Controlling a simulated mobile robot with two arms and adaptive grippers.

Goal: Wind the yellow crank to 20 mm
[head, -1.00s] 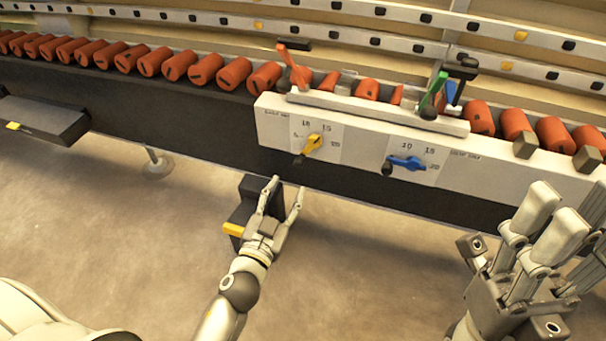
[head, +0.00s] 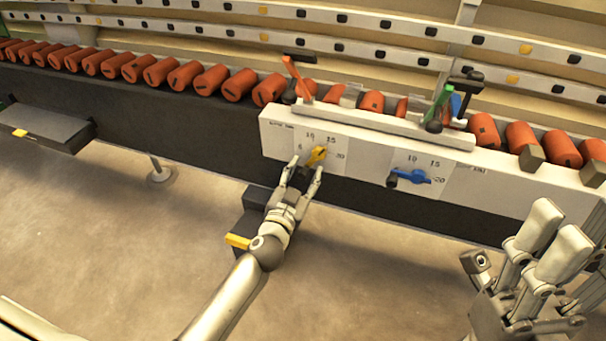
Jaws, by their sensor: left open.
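The yellow crank (head: 318,154) sits on the left dial of the white panel (head: 278,130). The dial has printed marks that include 10, 15 and 20. My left gripper (head: 307,163) is open, its two fingers pointing up at the panel just below and around the crank's lower left side. The crank's dark handle end is mostly hidden by the fingers, and I cannot tell whether they touch it. My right gripper (head: 520,250) is at the lower right, with its fingers apart and empty, away from the crank.
A blue crank (head: 412,177) sits on a similar dial to the right. Red (head: 297,80), green (head: 438,108) and blue (head: 456,104) levers stand above the panel. Red-orange rollers (head: 210,79) line the rail behind. A dark pedal block (head: 254,199) is below my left gripper.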

